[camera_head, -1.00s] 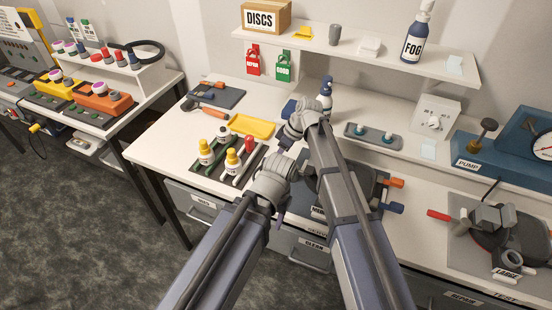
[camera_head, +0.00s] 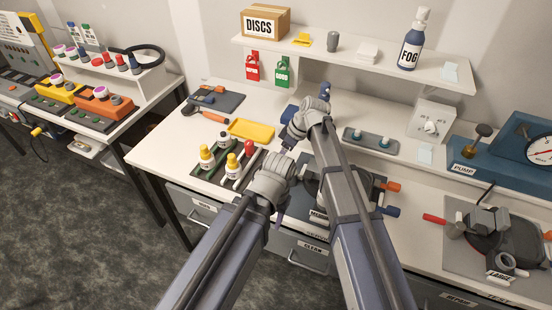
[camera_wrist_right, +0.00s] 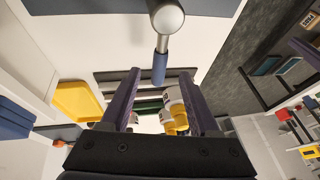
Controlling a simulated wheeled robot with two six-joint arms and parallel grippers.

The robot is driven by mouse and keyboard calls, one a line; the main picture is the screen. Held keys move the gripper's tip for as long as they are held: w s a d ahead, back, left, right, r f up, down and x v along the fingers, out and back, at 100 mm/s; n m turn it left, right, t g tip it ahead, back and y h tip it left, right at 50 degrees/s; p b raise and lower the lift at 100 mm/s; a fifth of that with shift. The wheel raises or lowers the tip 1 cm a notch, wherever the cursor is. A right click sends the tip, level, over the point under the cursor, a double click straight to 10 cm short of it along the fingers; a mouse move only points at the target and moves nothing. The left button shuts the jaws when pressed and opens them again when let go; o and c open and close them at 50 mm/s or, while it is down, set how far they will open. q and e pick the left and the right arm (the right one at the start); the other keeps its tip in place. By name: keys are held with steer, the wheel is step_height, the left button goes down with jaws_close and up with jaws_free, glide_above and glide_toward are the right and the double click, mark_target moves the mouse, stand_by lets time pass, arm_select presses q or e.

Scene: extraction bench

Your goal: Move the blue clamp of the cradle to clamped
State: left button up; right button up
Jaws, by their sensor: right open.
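The cradle (camera_head: 366,188) stands mid-bench, largely hidden behind my arms. An orange handle (camera_head: 388,187) and a blue handle (camera_head: 386,211) stick out at its right. My right gripper (camera_wrist_right: 158,88) is open in the right wrist view, its two purple fingers apart. A blue grip (camera_wrist_right: 160,68) on a metal rod with a round metal end (camera_wrist_right: 168,17) shows between and above the fingertips. I cannot tell whether it touches them or which clamp it belongs to. My left gripper (camera_head: 277,208) is at the cradle's left; its jaws are too hidden to judge.
Bottles (camera_head: 207,156) in a dark rack and a yellow tray (camera_head: 252,129) lie left of the cradle. A red-handled fixture (camera_head: 495,235) stands right. A shelf (camera_head: 350,57) crosses the back.

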arm_select(q)
step_height(320, 180, up, 4)
steer(key=p, duration=0.3)
steer(key=shift+r, duration=0.2)
arm_select(e)
steer(key=v, duration=0.5)
arm_select(q)
step_height(320, 180, down, 3)
steer(key=b, duration=0.3)
steer(key=shift+f, duration=0.15)
arm_select(e)
steer(key=s+d+f+m+h, duration=0.2)
steer(key=s+d+m+h, duration=0.1)
steer(key=s, duration=0.8)
steer(key=s+d+f+m+h, duration=0.3)
steer(key=s+d+m, duration=0.3)
steer(key=s, duration=0.5)
steer(key=shift+f+m, duration=0.15)
steer(key=shift+m, duration=0.55)
arm_select(q)
steer(key=shift+s, duration=0.1)
arm_select(e)
steer(key=shift+s+d, duration=0.1)
steer(key=shift+s, duration=0.1)
